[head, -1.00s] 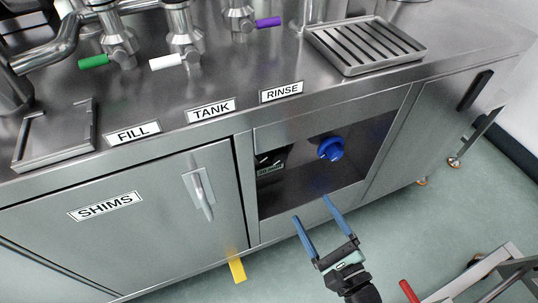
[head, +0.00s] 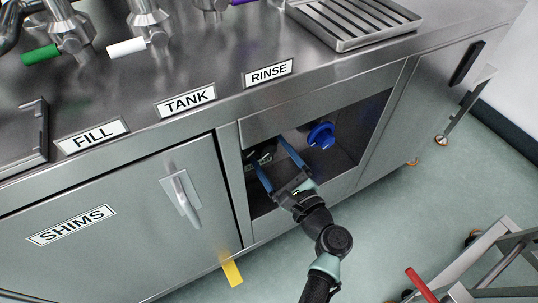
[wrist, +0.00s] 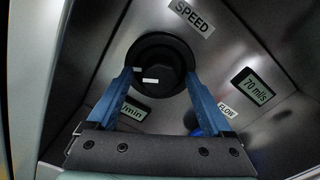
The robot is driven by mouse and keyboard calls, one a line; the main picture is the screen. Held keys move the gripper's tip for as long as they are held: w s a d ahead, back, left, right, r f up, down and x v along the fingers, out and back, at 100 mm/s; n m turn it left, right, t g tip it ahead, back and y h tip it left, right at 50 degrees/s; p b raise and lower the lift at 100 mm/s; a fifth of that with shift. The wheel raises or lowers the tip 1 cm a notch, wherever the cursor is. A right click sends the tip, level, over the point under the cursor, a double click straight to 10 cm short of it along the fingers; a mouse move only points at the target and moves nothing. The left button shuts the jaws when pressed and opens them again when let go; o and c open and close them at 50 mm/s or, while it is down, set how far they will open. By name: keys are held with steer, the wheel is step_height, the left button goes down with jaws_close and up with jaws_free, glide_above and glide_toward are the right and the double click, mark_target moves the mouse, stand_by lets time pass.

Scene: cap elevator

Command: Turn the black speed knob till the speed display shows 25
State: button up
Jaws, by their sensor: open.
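The black speed knob (wrist: 160,65) is under the SPEED label (wrist: 192,16) in the wrist view, with a white mark on its face. My gripper (wrist: 160,76) is open, with one blue finger on each side of the knob's lower part. I cannot tell whether they touch it. The speed display (wrist: 135,108) is mostly hidden behind the left finger; only "/min" shows, so its number cannot be read. In the head view my gripper (head: 266,150) reaches into the cabinet's open bay, and the knob is largely hidden in shadow there.
A blue knob (head: 321,135) is right of my gripper in the bay. A flow display (wrist: 252,88) reads 70 ml/s above the FLOW label (wrist: 228,109). The bay's frame (head: 232,180) is close on the left. A cart with a red handle (head: 421,285) stands at lower right.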

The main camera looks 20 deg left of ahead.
steer(key=shift+w+a, duration=0.4)
steer(key=shift+a, duration=0.15)
jaws_close()
